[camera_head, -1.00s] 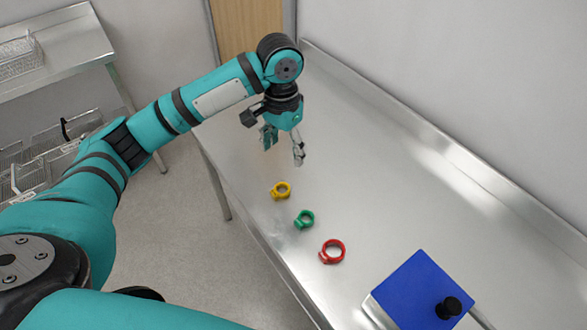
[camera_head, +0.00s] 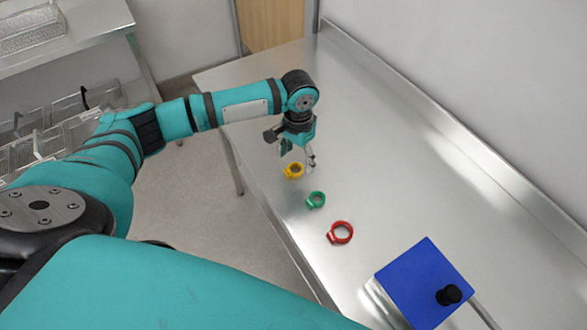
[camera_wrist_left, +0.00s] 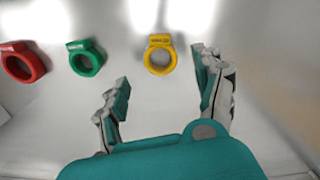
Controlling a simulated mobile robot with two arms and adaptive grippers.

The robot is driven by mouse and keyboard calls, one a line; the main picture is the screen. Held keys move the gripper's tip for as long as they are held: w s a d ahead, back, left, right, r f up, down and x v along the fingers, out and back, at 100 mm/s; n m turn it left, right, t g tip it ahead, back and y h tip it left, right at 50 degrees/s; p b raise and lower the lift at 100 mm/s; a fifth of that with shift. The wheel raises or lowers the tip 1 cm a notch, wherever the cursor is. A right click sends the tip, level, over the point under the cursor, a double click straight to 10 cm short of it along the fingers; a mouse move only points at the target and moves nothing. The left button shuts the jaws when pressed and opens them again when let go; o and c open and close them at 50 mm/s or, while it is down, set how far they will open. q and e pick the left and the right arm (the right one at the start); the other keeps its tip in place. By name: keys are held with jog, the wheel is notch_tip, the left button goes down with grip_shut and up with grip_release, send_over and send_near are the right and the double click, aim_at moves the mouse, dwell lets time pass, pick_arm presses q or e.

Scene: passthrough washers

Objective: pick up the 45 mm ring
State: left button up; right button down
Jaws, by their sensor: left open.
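Three rings lie in a row on the steel table: a yellow ring (camera_head: 288,172), a green ring (camera_head: 310,204) and a red ring (camera_head: 333,238), which looks largest. Each has a small labelled tab; the print is too blurred to read, so I cannot tell which is 45 mm. In the left wrist view the yellow ring (camera_wrist_left: 149,60) lies in line with the gap between my fingers, the green ring (camera_wrist_left: 74,62) and red ring (camera_wrist_left: 12,66) to the left. My left gripper (camera_head: 298,158) is open and empty, above the table by the yellow ring; it also shows in the wrist view (camera_wrist_left: 163,72). My right gripper is out of view.
The steel table (camera_head: 420,190) has a raised back rim along the wall and is clear right of the rings. A blue box with a black knob (camera_head: 418,280) stands near the red ring. Wire baskets (camera_head: 85,100) and a shelf (camera_head: 75,50) are at the left.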

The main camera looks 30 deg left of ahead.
aim_at(297, 171)
pick_arm(q)
notch_tip(297, 171, down, 4)
jog(key=shift+a+r+p, duration=0.1)
jog(key=shift+r+p, duration=0.05)
jog(key=shift+p, duration=0.25)
jog(key=shift+f, duration=0.3)
jog(key=c, duration=1)
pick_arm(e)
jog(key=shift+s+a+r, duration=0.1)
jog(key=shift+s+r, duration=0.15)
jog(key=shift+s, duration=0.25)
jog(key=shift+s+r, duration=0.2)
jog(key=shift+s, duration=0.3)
